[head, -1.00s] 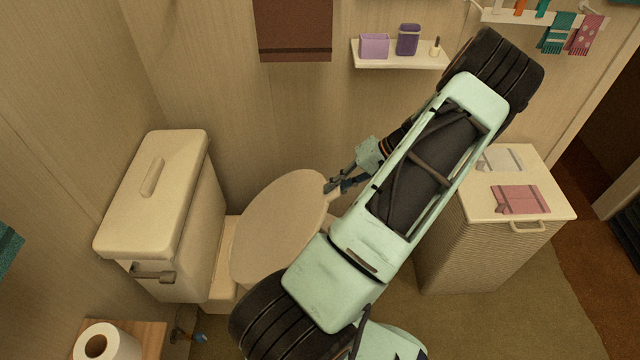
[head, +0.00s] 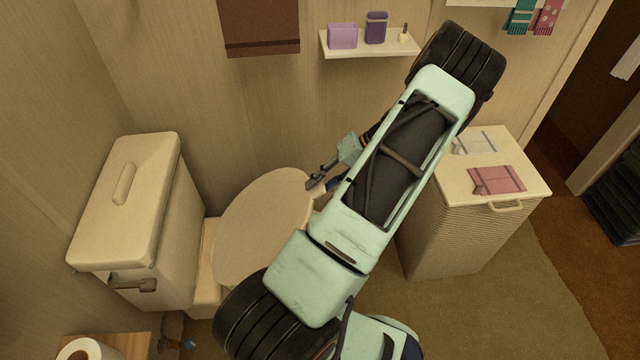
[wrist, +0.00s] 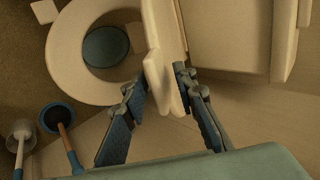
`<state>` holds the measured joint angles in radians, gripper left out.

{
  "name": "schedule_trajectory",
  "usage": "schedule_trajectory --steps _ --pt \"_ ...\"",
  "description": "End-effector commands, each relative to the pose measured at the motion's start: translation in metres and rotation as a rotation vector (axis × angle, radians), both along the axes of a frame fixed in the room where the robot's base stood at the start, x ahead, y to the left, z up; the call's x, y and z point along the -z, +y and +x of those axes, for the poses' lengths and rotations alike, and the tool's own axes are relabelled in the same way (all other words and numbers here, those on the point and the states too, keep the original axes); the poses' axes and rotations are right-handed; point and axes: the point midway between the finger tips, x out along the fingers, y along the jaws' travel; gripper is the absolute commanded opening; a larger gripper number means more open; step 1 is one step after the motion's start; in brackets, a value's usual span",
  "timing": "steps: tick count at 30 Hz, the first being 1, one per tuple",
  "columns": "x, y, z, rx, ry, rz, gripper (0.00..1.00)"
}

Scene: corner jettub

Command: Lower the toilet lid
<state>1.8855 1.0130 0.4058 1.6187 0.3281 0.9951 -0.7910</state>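The toilet's lid (head: 262,225) is a beige oval in the head view, raised beside the tank (head: 130,200). In the wrist view the lid (wrist: 160,62) shows nearly edge-on, standing up between the seat and the tank (wrist: 230,35). The seat ring (wrist: 68,55) lies down around the open bowl (wrist: 108,48). My gripper (head: 312,184) is at the lid's right edge. In the wrist view my gripper (wrist: 158,82) has its fingers apart, one on each side of the lid's edge. The right finger is close against it; contact is unclear.
A ribbed hamper (head: 465,225) with cloths on top stands right of my arm. A wall shelf (head: 370,47) and brown towel (head: 260,25) are behind. A plunger (wrist: 58,118) and a brush (wrist: 20,135) stand on the floor near the toilet.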

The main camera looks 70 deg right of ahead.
Motion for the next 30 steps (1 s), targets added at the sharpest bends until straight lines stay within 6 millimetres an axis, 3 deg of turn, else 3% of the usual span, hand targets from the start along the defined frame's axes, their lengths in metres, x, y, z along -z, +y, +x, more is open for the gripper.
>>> schedule_trajectory --steps 8,21,30 --pt "-0.014 -0.007 -0.011 0.002 0.001 -0.003 0.26" --pt "-0.077 -0.036 -0.061 0.001 0.001 -0.002 0.26" --pt "-0.089 -0.041 -0.07 0.0 0.0 0.0 0.26"
